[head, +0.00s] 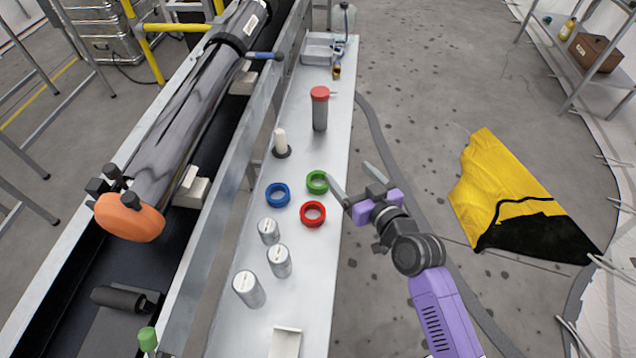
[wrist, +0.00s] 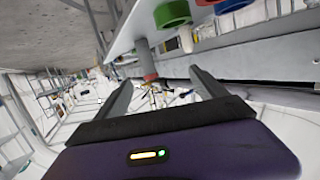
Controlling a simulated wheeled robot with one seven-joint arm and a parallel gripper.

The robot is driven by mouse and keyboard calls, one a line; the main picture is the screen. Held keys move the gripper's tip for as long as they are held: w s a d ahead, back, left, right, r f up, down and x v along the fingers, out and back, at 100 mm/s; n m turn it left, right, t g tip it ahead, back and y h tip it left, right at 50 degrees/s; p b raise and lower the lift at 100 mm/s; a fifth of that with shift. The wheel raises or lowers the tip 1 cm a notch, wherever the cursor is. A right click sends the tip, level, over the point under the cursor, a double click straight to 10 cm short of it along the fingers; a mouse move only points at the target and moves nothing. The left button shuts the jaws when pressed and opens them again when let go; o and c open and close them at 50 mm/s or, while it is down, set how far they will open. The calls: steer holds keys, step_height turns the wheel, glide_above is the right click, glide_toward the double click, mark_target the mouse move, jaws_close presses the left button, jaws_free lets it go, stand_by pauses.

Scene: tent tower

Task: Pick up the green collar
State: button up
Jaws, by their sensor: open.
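The green collar (head: 317,190) is a short ring lying flat on the narrow white bench in the head view. In the wrist view the green collar (wrist: 173,17) shows at the top, above and beyond the fingers. My gripper (head: 351,172) is open and empty, at the bench's right edge, just right of the collar. Its left fingertip looks close to the collar's right side; I cannot tell whether they touch. In the wrist view my gripper (wrist: 160,84) has nothing between its fingers.
A blue ring (head: 278,203) lies left of the green collar and a red ring (head: 313,224) lies below it. Several metal cylinders (head: 279,262) stand nearer. A white peg (head: 281,139) and a red-capped grey cylinder (head: 320,114) stand farther up the bench.

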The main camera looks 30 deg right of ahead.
steer(key=shift+w+a+f+n+g+y, duration=0.15)
steer(key=shift+w+f+y, duration=0.15)
steer(key=shift+w, duration=0.35)
steer(key=shift+w+a+f+n+g+y, duration=0.1)
steer(key=shift+w+f+n+g+y, duration=0.1)
steer(key=shift+w+f, duration=0.3)
steer(key=n+g+y, duration=0.1)
steer(key=n+y, duration=0.1)
glide_toward(313, 176)
steer(key=shift+d+r+m, duration=0.1)
steer(key=shift+r+m, duration=0.05)
steer(key=shift+m, duration=0.1)
steer(key=shift+w+a+n+g, duration=0.1)
steer(key=shift+a+n+g, duration=0.15)
steer(key=shift+n, duration=0.15)
steer(key=shift+x, duration=3.85)
steer(key=shift+d, duration=0.2)
steer(key=c, duration=1.6)
steer(key=shift+o, duration=0.2)
